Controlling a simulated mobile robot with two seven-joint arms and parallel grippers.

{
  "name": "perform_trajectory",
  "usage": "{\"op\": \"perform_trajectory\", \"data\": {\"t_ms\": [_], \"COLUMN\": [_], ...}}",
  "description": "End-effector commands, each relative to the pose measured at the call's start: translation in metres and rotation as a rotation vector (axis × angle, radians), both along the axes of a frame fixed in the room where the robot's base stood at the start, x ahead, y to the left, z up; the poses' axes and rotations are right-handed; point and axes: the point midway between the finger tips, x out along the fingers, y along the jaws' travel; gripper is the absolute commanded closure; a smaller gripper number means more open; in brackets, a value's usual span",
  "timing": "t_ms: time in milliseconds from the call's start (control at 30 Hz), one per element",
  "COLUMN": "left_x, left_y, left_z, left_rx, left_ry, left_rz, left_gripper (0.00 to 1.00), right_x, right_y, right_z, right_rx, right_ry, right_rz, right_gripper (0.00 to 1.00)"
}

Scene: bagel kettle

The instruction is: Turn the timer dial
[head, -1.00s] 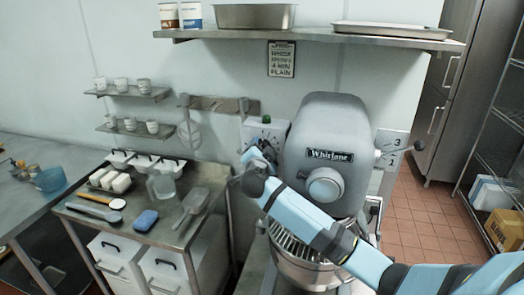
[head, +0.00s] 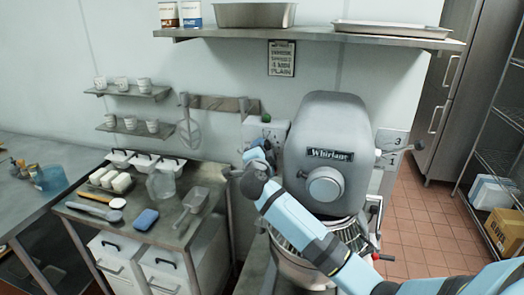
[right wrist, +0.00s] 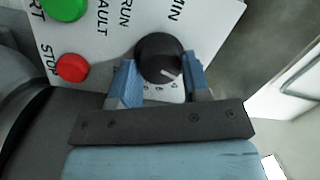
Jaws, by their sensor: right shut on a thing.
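The black timer dial (right wrist: 160,58) sits on the white control panel (right wrist: 215,14) below the printed word MIN, in the right wrist view. My right gripper (right wrist: 158,78) has its two blue fingers on either side of the dial and is shut on it. A pale pointer line shows on the dial, towards its lower right. In the head view my right gripper (head: 258,158) is in front of the control box (head: 268,132) beside the mixer (head: 327,155), and hides the dial there. My left gripper is in neither view.
A green button (right wrist: 62,8) and a red stop button (right wrist: 72,68) are left of the dial. The mixer head stands right of the panel. A steel table (head: 170,225) with scoops and tubs is at left, and a shelf (head: 310,35) hangs above.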

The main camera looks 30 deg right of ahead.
Motion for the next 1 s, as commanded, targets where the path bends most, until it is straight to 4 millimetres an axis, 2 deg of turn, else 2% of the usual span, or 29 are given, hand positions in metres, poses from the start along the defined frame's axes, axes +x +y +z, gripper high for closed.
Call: {"op": "perform_trajectory", "data": {"t_ms": [533, 1000], "left_x": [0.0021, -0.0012], "left_y": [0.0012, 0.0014], "left_z": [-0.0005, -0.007], "left_rx": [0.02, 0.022], "left_ry": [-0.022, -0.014], "left_rz": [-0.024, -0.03], "left_gripper": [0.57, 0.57], "right_x": [0.0005, 0.0008], "right_y": [0.0007, 0.0007], "right_z": [-0.0043, -0.0034], "right_rx": [0.279, 0.359], "right_ry": [-0.324, -0.418], "right_rz": [-0.001, -0.001], "right_gripper": [0.8, 0.8]}}
